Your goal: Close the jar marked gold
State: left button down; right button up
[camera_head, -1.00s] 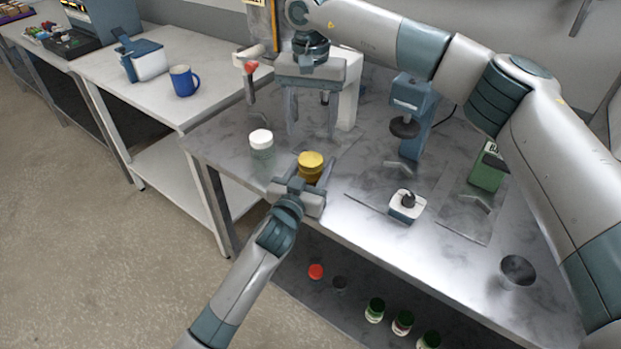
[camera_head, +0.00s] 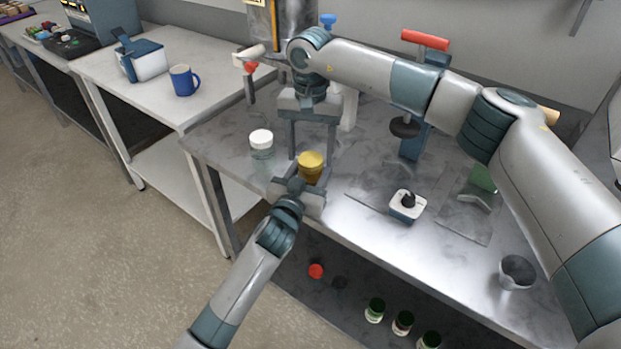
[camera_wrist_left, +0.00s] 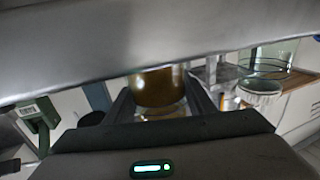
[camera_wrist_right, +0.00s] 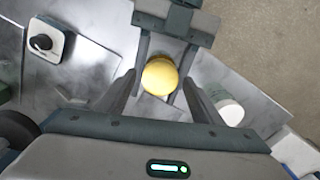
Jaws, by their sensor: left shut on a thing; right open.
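The gold-topped jar (camera_head: 311,173) stands at the front left of the grey bench, its round gold lid (camera_head: 312,160) on top; whether the lid is tight I cannot tell. My left gripper (camera_head: 300,188) is shut on the jar body from the front. In the left wrist view the amber jar (camera_wrist_left: 160,88) sits between the left fingers (camera_wrist_left: 163,105). My right gripper (camera_head: 312,150) is open and points down over the jar. In the right wrist view the gold lid (camera_wrist_right: 159,76) lies between the open right fingers (camera_wrist_right: 160,92), with gaps at both sides.
A white-lidded jar (camera_head: 261,143) stands close left of the gold one and also shows in the right wrist view (camera_wrist_right: 230,110). A small white device with a black knob (camera_head: 407,206) and a metal cup (camera_head: 517,270) stand to the right.

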jog(key=shift+f, duration=0.2)
jog(key=c, duration=1.1)
jog(key=shift+m, duration=0.3)
